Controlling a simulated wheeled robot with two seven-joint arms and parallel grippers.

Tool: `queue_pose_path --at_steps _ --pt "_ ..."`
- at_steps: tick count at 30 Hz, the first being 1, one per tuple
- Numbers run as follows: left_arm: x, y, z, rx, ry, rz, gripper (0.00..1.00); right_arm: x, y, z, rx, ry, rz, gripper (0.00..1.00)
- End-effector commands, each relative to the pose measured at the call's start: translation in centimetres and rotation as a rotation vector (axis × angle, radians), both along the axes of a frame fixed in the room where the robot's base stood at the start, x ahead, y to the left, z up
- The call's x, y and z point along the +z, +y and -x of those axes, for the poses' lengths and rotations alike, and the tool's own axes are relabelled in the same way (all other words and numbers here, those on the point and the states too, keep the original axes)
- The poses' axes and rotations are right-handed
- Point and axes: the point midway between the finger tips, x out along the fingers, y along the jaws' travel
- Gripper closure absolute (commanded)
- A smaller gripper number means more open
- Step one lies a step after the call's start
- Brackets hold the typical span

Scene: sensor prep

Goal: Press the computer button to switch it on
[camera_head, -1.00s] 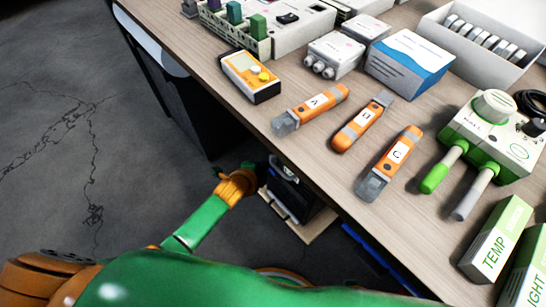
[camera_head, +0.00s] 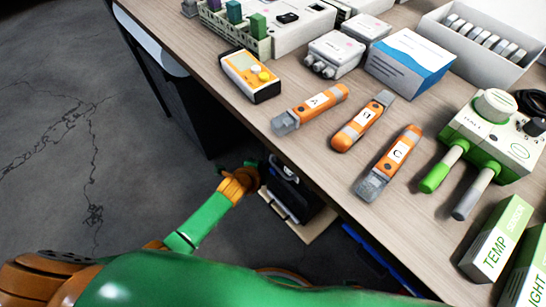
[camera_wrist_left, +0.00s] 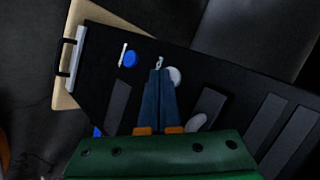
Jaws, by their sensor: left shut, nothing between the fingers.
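The black computer (camera_head: 288,197) stands under the table on a light board, partly hidden by the tabletop and my arm. In the left wrist view its dark front panel (camera_wrist_left: 95,60) shows a round blue button (camera_wrist_left: 130,59) with a small white bar beside it, and a round pale button (camera_wrist_left: 175,76). My left gripper (camera_wrist_left: 158,68) is shut and empty, its fingertips over the panel between the two buttons, just right of the blue one. I cannot tell whether the tips touch the panel. In the head view the left gripper (camera_head: 262,171) is at the computer, mostly dark. My right gripper is out of view.
The wooden table (camera_head: 215,110) overhangs the computer; its edge runs close above my left wrist. On it lie several orange lettered tools (camera_head: 312,108), an orange meter (camera_head: 250,75) and boxes. The floor (camera_head: 60,150) at left is clear.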

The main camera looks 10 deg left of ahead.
Motion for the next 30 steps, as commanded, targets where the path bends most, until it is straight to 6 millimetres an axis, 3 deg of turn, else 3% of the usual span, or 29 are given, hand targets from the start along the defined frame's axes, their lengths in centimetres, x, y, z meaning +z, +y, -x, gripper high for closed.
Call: queue_pose_path --at_steps 30 --pt "0.1 0.6 0.8 0.0 0.0 0.0 1.0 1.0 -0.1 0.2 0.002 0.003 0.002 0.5"
